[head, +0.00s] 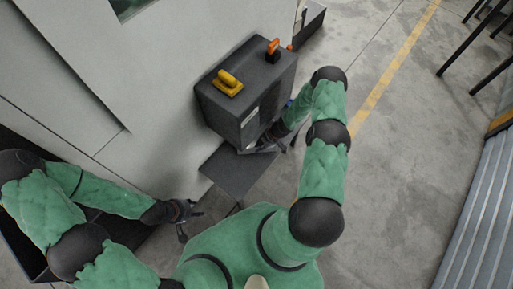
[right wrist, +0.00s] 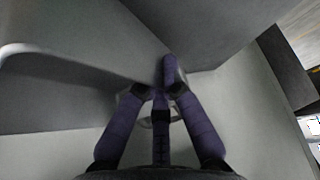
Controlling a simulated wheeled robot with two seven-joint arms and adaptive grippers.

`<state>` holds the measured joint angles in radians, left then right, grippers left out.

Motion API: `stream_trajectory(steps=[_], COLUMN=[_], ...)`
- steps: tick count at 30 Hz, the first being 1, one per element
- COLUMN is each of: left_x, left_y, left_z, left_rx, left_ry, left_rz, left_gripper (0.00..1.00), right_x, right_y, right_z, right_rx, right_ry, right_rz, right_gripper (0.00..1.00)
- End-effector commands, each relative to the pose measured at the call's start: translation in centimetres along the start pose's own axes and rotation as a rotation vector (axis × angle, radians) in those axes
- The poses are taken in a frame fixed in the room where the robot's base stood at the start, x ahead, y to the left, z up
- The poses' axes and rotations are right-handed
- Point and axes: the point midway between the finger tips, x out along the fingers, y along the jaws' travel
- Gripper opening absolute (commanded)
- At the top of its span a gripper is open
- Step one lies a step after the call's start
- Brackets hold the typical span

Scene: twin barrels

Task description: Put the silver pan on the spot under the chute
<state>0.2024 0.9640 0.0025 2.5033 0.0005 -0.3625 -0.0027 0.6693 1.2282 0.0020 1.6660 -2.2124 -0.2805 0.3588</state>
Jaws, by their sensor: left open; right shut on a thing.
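My right gripper (head: 274,142) is at the lower front of a dark box-shaped unit (head: 248,98). In the right wrist view its purple fingers (right wrist: 162,88) are shut on the edge of the silver pan (right wrist: 62,58), whose pale rounded rim runs in from the left. In the head view only a pale sliver of the pan shows by the gripper, under the unit. A dark flat shelf (head: 234,174) lies below the unit. I cannot make out a chute or a marked spot. My left gripper (head: 184,215) is open and empty, low at the left of the shelf.
A large pale grey cabinet (head: 155,95) stands behind and left. The unit carries a yellow handle (head: 228,82) and an orange knob (head: 273,46) on top. Open concrete floor (head: 400,150) with a yellow line (head: 385,82) lies to the right. Ribbed metal (head: 480,220) stands at the far right.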

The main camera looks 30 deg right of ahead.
Motion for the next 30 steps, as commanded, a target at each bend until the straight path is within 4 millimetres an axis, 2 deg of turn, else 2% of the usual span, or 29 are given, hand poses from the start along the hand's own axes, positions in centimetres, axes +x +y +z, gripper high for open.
stream_trajectory(steps=[5, 6, 8, 21, 26, 30], left_x=[0.3, 0.2, 0.2, -0.2, -1.3, -2.6], left_y=[-0.1, -0.1, -0.1, 0.1, 0.5, 0.9], left_z=[0.0, 0.0, 0.0, 0.0, 0.0, 0.1], left_rx=[0.000, 0.000, 0.000, 0.000, 0.000, 0.000], left_ry=[0.000, 0.000, 0.000, 0.000, 0.000, 0.001], left_rz=[0.000, 0.000, 0.000, 0.000, 0.000, 0.000], left_gripper=[0.45, 0.45, 0.45, 0.45, 0.45, 0.45], right_x=[0.2, 0.2, 0.2, -0.2, -2.8, -5.8], right_y=[0.1, 0.0, 0.0, 0.0, 0.1, 0.1], right_z=[0.1, 0.1, 0.1, -0.1, -0.2, -0.2], right_rx=[-0.002, 0.000, 0.000, 0.000, 0.000, 0.000], right_ry=[0.000, 0.000, 0.000, 0.000, -0.001, -0.002], right_rz=[0.001, 0.000, 0.000, 0.000, 0.002, 0.003], right_gripper=[0.00, 0.16, 0.31, 0.31, 0.31, 0.31])
